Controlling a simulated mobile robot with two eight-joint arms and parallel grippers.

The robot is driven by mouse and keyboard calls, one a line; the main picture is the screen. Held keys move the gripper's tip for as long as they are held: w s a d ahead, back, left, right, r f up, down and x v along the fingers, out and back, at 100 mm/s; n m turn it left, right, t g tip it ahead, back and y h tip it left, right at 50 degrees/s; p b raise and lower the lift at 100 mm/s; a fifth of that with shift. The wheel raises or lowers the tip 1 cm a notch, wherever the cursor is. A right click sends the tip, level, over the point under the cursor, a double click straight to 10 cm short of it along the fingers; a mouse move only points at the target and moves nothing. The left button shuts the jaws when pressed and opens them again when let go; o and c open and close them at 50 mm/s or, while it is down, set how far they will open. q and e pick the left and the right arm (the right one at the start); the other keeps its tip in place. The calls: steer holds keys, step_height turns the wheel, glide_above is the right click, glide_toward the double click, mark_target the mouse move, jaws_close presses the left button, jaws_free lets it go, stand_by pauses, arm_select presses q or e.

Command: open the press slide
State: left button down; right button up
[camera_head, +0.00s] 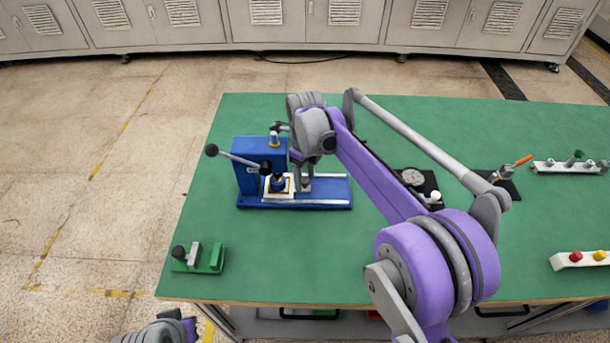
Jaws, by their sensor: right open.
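The blue press (262,152) stands on the left part of the green table, with a black-knobbed lever reaching out to its left. Its blue base with the slide rails (325,192) runs to the right. A small whitish plate with a dark and yellow piece (279,187) sits at the front of the press, over the base. My right gripper (305,184) points down over the base, just right of that plate. It is open; its fingertips are small here, and I cannot tell whether they touch the slide. Only a piece of my left arm shows at the bottom left; its gripper is out of view.
A green block with a clamp (199,258) lies at the table's front left. A dark fixture with a round disc (414,180) and an orange-handled tool (510,172) lie behind my right arm. A white button box (580,260) is at the right. The front middle is clear.

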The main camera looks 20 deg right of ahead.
jaws_close()
stand_by(1.4)
